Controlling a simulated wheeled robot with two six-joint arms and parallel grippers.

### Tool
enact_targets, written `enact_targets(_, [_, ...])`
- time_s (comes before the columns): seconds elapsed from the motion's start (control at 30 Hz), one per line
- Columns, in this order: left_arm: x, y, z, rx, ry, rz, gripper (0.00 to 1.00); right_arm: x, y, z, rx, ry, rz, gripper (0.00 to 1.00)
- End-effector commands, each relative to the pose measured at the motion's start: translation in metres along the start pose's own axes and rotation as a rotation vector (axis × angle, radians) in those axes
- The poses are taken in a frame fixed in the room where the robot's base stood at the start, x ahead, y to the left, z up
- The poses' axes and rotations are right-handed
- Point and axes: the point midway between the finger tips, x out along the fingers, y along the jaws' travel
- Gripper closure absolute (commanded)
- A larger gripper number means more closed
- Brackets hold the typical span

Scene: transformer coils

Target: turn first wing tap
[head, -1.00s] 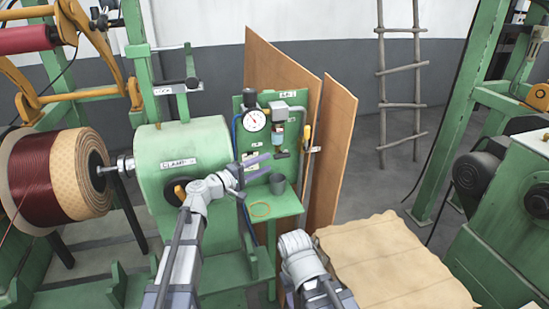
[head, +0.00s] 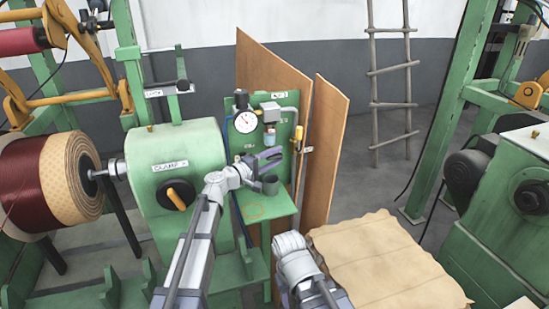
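The green panel (head: 233,137) stands behind a small green shelf and carries a round white gauge (head: 244,121). A clear bowl (head: 269,140) hangs below a grey fitting and pipe right of the gauge. My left gripper (head: 273,158) is in front of the panel, just below the bowl, and hides the fittings there. I cannot make out a wing tap or whether the gripper touches anything. The finger gap is not clear. My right arm shows at the lower middle, but its fingers are not in view.
A dark cup (head: 270,184) stands on the shelf (head: 280,205), close under the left gripper. A yellow-handled tool (head: 298,136) hangs at the panel's right edge. The green clamp housing (head: 196,150) with a black-and-yellow knob (head: 178,195) is left. Brown sheet-covered stack (head: 385,262) lies right.

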Motion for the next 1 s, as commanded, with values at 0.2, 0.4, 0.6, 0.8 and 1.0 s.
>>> enact_targets(0.2, [0.0,0.0,0.0,0.0,0.0,0.0,0.79,0.0,0.0,0.0,0.0,0.0,0.0,0.5])
enact_targets(0.4, [0.0,0.0,0.0,0.0,0.0,0.0,1.0,0.0,0.0,0.0,0.0,0.0,0.0,0.5])
enact_targets(0.6, [0.0,0.0,0.0,0.0,-0.001,0.0,1.0,0.0,0.0,0.0,0.0,0.0,0.0,0.5])
enact_targets(0.8, [0.0,0.0,0.0,0.0,-0.001,0.0,1.0,0.0,0.0,0.0,0.0,0.0,0.0,0.5])
enact_targets(1.0, [0.0,-0.004,0.0,-0.014,-0.001,0.033,1.0,0.011,-0.001,-0.001,0.0,0.0,0.0,0.5])
